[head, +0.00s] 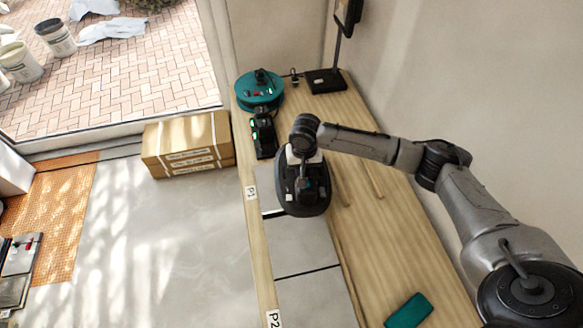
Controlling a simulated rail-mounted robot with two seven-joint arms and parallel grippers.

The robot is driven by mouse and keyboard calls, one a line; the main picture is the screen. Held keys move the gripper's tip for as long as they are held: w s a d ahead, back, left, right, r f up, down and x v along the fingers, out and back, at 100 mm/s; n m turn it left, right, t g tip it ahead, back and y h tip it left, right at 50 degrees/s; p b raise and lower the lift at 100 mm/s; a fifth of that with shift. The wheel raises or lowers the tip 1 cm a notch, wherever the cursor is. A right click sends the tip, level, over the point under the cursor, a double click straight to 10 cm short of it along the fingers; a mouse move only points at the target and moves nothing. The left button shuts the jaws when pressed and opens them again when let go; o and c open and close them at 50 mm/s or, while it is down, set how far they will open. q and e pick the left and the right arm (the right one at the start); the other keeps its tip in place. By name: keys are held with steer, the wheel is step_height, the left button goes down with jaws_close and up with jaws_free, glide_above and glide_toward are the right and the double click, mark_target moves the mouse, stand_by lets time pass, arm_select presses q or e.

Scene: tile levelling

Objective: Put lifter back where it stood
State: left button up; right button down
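My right gripper (304,186) is down at the dark device's handle, seen from above. Its fingers are largely hidden, so I cannot tell whether they are closed on the handle, or whether the device touches the surface beneath. My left gripper is not in view.
Grey tiles (302,246) lie in front of the dark device, toward the P2 label (274,319). A black unit with a green light (264,137) stands behind it. A black stand (326,81) is at the back, a teal cloth (408,311) at the front right. A cardboard box (188,145) is left of the bench.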

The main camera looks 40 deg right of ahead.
steer(key=s+d+r, duration=0.1)
steer(key=s+r, duration=0.1)
steer(key=s, duration=0.1)
steer(key=s+d+r, duration=0.1)
steer(key=shift+s+d+r+p, duration=0.25)
steer(key=shift+s+d+p, duration=0.1)
steer(key=shift+s, duration=0.05)
steer(key=shift+s+d+r, duration=0.2)
steer(key=shift+s+r, duration=0.25)
step_height(320, 180, up, 6)
steer(key=p, duration=0.9)
steer(key=shift+f+p, duration=0.15)
steer(key=shift+p, duration=0.2)
steer(key=shift+s, duration=0.1)
